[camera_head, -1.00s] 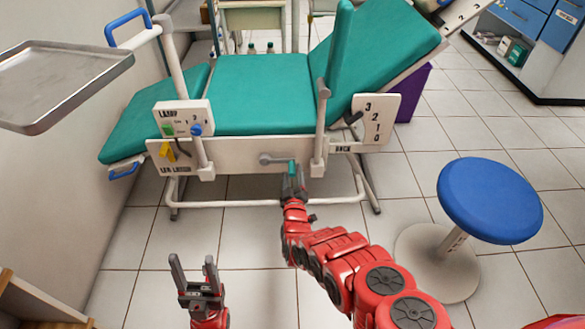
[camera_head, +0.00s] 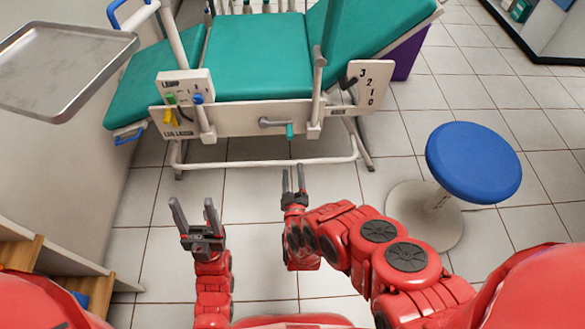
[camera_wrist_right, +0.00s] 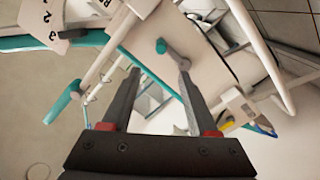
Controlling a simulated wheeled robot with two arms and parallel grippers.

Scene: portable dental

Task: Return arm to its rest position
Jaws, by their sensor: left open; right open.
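My right gripper (camera_head: 294,182) is open and empty in the head view, in front of the chair's lower frame bar. In the right wrist view its two fingers (camera_wrist_right: 157,95) are spread apart with nothing held. The teal-tipped crank handle (camera_head: 290,131) on the chair's side panel is beyond it, apart from the fingers. The handle also shows in the right wrist view (camera_wrist_right: 161,46). My left gripper (camera_head: 194,213) is open and empty, pointing up at lower left, above the tiled floor.
The teal dental chair (camera_head: 255,72) stands ahead, with a white lower bar (camera_head: 255,163). A metal tray (camera_head: 60,68) is at upper left. A blue stool (camera_head: 473,162) stands at the right. A wooden shelf (camera_head: 45,258) is at lower left. Floor between chair and grippers is clear.

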